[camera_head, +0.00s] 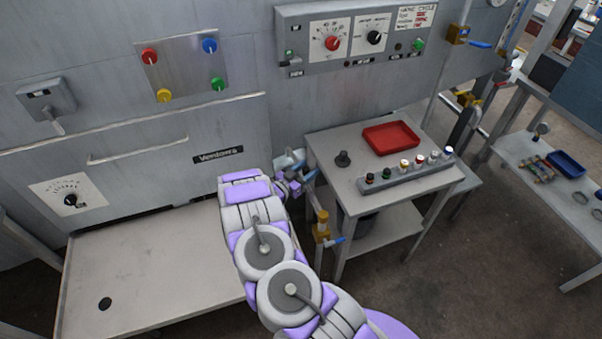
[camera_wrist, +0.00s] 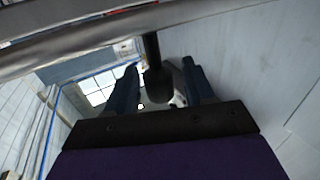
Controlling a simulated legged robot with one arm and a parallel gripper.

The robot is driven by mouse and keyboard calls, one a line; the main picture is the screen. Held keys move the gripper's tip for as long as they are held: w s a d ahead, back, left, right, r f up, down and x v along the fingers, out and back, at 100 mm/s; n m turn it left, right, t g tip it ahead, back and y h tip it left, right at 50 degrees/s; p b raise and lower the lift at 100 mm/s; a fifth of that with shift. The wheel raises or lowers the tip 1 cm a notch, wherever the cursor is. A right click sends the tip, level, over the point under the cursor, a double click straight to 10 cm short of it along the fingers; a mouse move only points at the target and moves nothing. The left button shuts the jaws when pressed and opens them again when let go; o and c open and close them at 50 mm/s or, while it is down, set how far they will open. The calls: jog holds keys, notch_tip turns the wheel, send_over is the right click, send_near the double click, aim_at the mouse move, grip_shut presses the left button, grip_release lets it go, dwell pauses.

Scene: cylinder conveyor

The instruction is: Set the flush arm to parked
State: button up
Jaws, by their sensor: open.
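My gripper (camera_head: 303,178) is at the front of the grey machine, beside the left side of the small steel table. In the wrist view, its two dark fingers (camera_wrist: 160,70) are apart. A dark rod with a thick rounded end (camera_wrist: 157,86) shows between them, below a grey bar (camera_wrist: 80,45). I cannot tell whether the fingers touch it, or whether it is the flush arm. A pale blue-grey part (camera_head: 288,160) shows by the gripper in the head view, partly hidden by my arm. No label reading flush arm or parked is legible.
A lever box (camera_head: 47,100) is on the wall at far left. A control panel (camera_head: 290,50) hangs above. A brass valve (camera_head: 321,229) stands close to my arm.

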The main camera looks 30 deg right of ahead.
jog(key=p+v, duration=0.2)
jog(key=v, duration=1.5)
jog(key=shift+a, duration=0.2)
jog(key=shift+w, duration=0.1)
